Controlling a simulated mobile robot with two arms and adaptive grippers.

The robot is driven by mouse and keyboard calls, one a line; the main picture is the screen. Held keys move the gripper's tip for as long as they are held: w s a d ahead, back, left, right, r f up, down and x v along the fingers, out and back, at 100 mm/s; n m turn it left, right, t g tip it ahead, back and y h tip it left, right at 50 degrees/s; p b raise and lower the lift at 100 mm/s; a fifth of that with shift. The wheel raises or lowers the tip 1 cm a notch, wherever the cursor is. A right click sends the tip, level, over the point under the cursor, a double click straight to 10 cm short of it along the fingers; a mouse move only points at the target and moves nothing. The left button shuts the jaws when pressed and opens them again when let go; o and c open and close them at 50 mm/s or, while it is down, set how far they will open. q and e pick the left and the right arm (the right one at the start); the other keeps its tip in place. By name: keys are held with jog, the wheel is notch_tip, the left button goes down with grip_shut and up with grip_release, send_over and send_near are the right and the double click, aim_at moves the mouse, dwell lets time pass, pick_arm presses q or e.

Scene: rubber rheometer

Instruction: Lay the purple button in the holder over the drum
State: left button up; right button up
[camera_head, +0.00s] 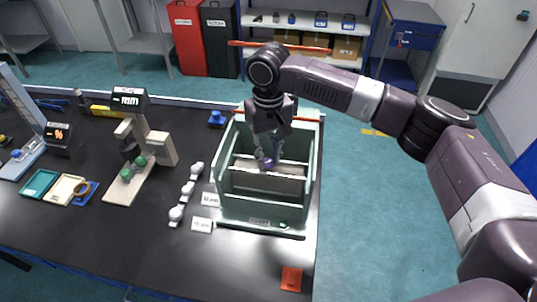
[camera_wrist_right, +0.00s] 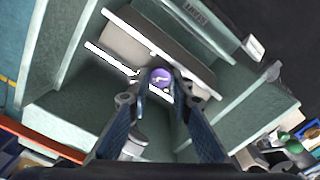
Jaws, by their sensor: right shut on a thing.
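The purple button (camera_wrist_right: 160,77) is between the fingertips of my right gripper (camera_wrist_right: 160,88) in the wrist view. A small bit of the button (camera_head: 267,163) shows at the fingertips in the head view. My right gripper (camera_head: 268,158) points down into the open-topped green housing (camera_head: 263,209) and is shut on the button. Pale grey cross parts (camera_head: 266,182) run across the housing, just below and in front of the fingertips; the wrist view shows grey plates with white edges (camera_wrist_right: 109,59) close by. I cannot clearly tell the holder from the drum. My left gripper is not in view.
The green housing walls stand close around my right gripper. White knobbed pieces (camera_head: 188,188) and label cards (camera_head: 202,224) lie to its left. A red card (camera_head: 291,279) lies near the front edge. A stand with a display (camera_head: 129,98) is farther left. The front-left black tabletop is clear.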

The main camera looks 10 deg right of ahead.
aim_at(268, 161)
jog(key=shift+f+p, duration=0.4)
jog(key=shift+f, duration=0.05)
jog(key=shift+s+f, duration=0.1)
jog(key=shift+s, duration=0.05)
jog(key=o, duration=0.9)
jog(key=shift+f, duration=0.15)
jog(key=shift+r+b, duration=0.35)
jog(key=shift+b, duration=0.05)
jog(key=shift+r+b, duration=1.4)
jog(key=shift+r, duration=5)
